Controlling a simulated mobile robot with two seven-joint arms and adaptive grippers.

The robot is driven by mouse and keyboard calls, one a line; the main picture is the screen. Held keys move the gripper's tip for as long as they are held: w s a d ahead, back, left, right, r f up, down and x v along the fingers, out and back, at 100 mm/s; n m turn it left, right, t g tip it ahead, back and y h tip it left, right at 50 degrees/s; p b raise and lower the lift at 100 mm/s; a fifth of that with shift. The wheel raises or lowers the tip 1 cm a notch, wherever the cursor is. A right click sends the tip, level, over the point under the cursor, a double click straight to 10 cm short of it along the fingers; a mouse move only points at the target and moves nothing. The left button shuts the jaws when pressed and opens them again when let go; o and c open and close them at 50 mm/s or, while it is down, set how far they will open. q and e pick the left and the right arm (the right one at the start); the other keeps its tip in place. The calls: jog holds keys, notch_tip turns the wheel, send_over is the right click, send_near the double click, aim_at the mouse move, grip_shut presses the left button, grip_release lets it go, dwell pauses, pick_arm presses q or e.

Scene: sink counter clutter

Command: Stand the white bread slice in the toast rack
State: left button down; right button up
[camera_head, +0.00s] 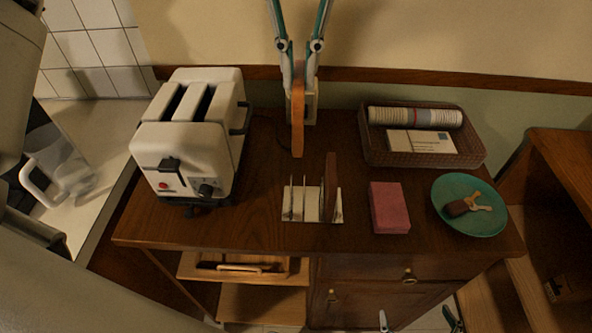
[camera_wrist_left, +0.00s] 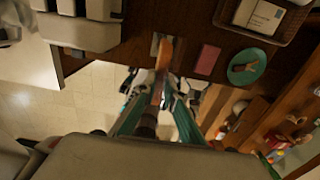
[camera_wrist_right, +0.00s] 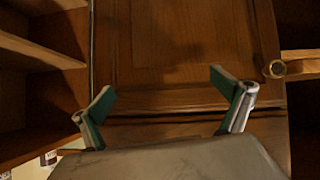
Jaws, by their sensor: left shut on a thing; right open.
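My left gripper (camera_head: 299,86) points down from above the counter, shut on the white bread slice (camera_head: 298,122), seen edge-on with its tan crust showing. The left wrist view also shows the slice (camera_wrist_left: 161,88) upright between the fingers of the left gripper (camera_wrist_left: 160,92). The toast rack (camera_head: 299,213) stands on the counter below, with pale dividers and a dark brown slice (camera_head: 331,187) upright at its right side. The held slice appears apart from the rack. My right gripper (camera_wrist_right: 165,98) is open and empty before the cabinet front; its tips show at the bottom of the head view.
A cream toaster (camera_head: 190,135) stands left of the rack. A pink block (camera_head: 390,207), a teal plate (camera_head: 488,224) with keys and a woven tray (camera_head: 420,159) with a roll and card lie to the right. Open counter surrounds the rack's left and front.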

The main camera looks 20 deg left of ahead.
pick_arm(q)
notch_tip(320, 180, down, 18)
jog(key=shift+f, duration=0.2)
dwell(0.4)
jog(key=shift+f, duration=0.2)
jog(key=c, duration=2.1)
grip_release()
jog(key=shift+r, duration=0.1)
notch_tip(320, 180, up, 12)
jog(key=shift+r, duration=0.15)
